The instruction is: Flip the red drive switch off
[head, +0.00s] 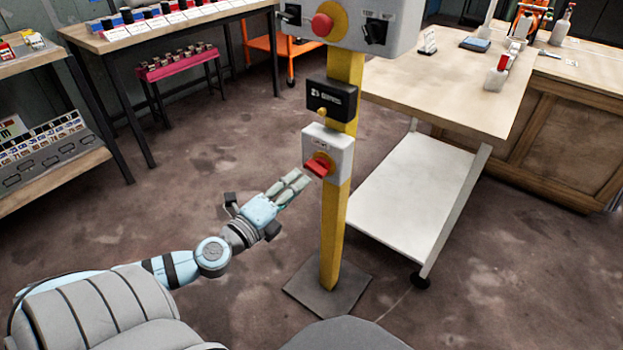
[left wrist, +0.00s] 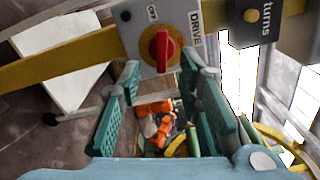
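The red drive switch (head: 318,165) is a rotary handle on a yellow disc, on a light grey box (head: 341,150) fixed to the yellow post. In the left wrist view the red switch (left wrist: 161,50) shows its handle upright in the picture, with an "OFF" label at its upper left and a "DRIVE" label to its right. My left gripper (head: 299,180) is open and empty, its fingertips just short of the switch. In the left wrist view the switch appears just beyond the gap between the fingertips (left wrist: 160,68). My right gripper is not in view.
Above the switch, the yellow post (head: 335,225) carries a black box (head: 332,101) with a yellow knob and a larger grey panel (head: 395,28) with a red button. A wooden-topped table (head: 440,85) stands to the right.

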